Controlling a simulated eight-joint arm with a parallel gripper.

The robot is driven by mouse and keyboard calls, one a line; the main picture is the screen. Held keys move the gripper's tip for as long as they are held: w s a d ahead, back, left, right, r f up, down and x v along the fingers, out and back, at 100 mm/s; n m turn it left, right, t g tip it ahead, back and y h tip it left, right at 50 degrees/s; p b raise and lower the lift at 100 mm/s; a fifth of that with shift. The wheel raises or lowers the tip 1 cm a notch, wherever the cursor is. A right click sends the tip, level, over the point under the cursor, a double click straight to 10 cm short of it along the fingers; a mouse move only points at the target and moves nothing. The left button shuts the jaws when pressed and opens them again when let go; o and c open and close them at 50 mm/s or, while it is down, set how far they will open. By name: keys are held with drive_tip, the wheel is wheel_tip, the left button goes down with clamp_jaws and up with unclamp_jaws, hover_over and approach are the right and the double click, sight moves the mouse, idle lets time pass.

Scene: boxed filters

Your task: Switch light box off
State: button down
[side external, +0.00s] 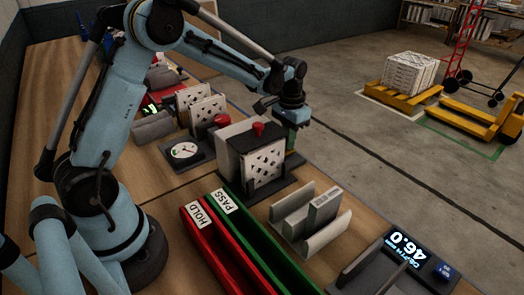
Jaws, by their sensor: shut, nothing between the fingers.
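What looks like the light box is a dark upright housing (233,139) at the centre of the bench. A pale panel with dark diamond-shaped marks (265,166) stands at its front. A red knob (258,128) sits on top. I cannot tell from this view whether its light is on, and no switch is clearly readable. My gripper (291,148) points down just behind and to the right of the housing. It is shut and holds nothing. Its fingertips are partly hidden, so I cannot tell whether they touch the housing.
A red HOLD chute (213,240) and a green PASS chute (254,236) run along the front. A dial gauge (184,150) and another red knob (222,120) are left.

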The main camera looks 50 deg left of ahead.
drive_tip(key=shift+w+f, duration=0.25)
drive_tip(key=shift+f, duration=0.2)
drive_tip(key=shift+s+r, duration=0.1)
drive_tip(key=shift+s, duration=0.1)
drive_tip(key=shift+s+r, duration=0.15)
drive_tip(key=shift+s, duration=0.55)
drive_tip(key=shift+r, duration=0.1)
wheel_tip(320, 180, up, 14)
drive_tip(key=shift+w, duration=0.15)
idle(0.4)
